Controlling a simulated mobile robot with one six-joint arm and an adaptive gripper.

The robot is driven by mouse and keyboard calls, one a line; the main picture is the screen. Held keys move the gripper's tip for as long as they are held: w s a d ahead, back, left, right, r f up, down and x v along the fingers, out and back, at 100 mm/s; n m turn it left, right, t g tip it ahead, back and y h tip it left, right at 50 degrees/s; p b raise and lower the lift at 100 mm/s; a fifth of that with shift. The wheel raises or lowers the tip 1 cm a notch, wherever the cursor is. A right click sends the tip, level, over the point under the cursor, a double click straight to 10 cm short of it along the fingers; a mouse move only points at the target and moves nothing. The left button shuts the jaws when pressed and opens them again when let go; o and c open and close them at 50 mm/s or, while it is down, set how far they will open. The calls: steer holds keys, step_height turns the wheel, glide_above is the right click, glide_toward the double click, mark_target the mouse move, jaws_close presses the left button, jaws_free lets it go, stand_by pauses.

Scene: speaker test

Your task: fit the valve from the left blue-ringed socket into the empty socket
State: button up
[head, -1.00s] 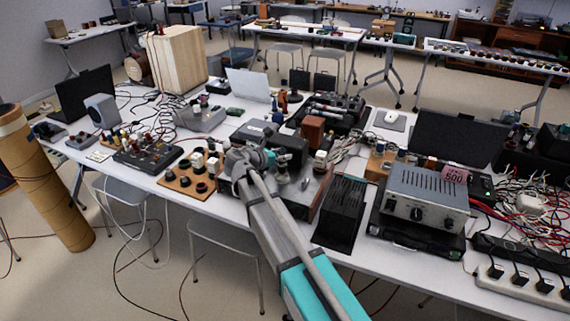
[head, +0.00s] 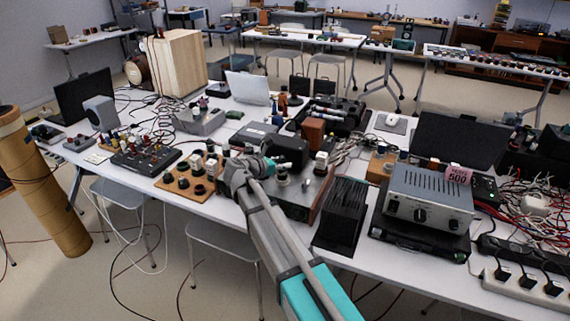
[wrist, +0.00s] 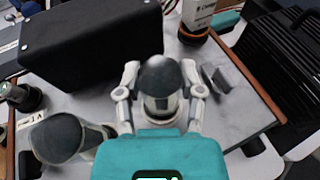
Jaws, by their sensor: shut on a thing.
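My gripper (wrist: 160,92) is shut on a valve (wrist: 159,77) with a dark rounded top and pale lower part, seen from above in the wrist view. Its two pale fingers are on either side of the valve. In the head view my gripper (head: 274,166) is over the amplifier chassis (head: 317,199). Another dark-topped valve (wrist: 60,138) stands at the lower left in the wrist view. I cannot make out a blue ring or an empty socket.
A large black box (wrist: 92,45) stands on the chassis close beyond my gripper. An orange-ringed white part (wrist: 196,20) is at upper right, and a small dark part (wrist: 216,78) is right of the fingers. A black finned unit (head: 341,213) stands right of the chassis.

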steer(key=o, duration=1.2)
steer(key=shift+c, duration=0.2)
steer(key=shift+r+p, duration=0.4)
steer(key=shift+p, duration=0.1)
steer(key=p+v, duration=0.3)
steer(key=v, duration=0.9)
steer(key=shift+f, duration=0.1)
